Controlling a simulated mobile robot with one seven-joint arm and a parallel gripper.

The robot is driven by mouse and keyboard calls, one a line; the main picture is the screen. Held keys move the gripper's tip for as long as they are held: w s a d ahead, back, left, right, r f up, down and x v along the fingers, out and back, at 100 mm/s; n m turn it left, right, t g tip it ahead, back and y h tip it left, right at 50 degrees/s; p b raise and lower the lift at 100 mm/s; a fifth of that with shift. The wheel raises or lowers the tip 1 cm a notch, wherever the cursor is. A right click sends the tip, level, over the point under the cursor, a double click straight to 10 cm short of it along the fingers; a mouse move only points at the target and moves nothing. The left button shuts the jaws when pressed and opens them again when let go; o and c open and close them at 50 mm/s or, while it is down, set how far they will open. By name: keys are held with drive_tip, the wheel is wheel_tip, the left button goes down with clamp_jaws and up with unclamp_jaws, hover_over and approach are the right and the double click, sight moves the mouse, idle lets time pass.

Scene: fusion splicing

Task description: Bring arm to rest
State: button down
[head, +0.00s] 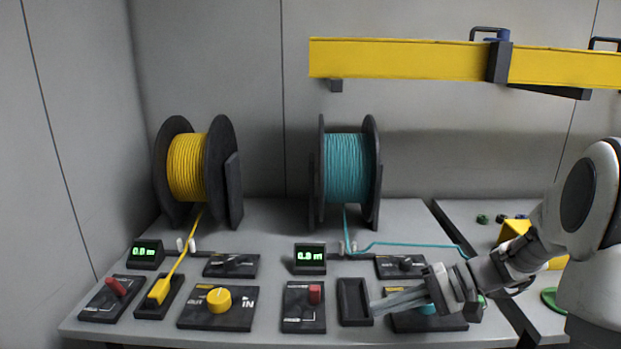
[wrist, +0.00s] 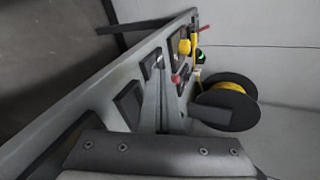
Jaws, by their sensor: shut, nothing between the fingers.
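My gripper (head: 380,306) reaches in from the right in the head view. Its pale fingers are shut with nothing between them. They hover over the front of the bench, by an empty black holder (head: 354,302) and in front of a panel with a teal knob (head: 427,309), which my arm partly hides.
A yellow cable spool (head: 188,167) and a teal cable spool (head: 346,167) stand at the back. A yellow connector (head: 159,290) sits in the left holder. Displays (head: 310,258), a red switch (head: 315,294) and a yellow knob (head: 219,300) line the bench. A yellow beam (head: 400,59) hangs above.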

drive_tip(key=s+r+n+t+h, duration=0.1)
drive_tip(key=s+r+h, duration=0.25)
drive_tip(key=s, duration=0.25)
drive_tip(key=s+a+r+n+t+h, duration=0.1)
drive_tip(key=s+r+n+t+h, duration=0.1)
drive_tip(key=s+h, duration=0.35)
drive_tip(key=s+r+n+t+h, duration=0.1)
drive_tip(key=s+r+h, duration=0.15)
drive_tip(key=s, duration=0.45)
wheel_tip(320, 180, up, 19)
drive_tip(key=p, duration=1.9)
drive_tip(key=shift+w+r+h+p, duration=0.15)
drive_tip(key=shift+h+p, duration=0.25)
drive_tip(key=shift+h, duration=0.05)
drive_tip(key=shift+d, duration=0.1)
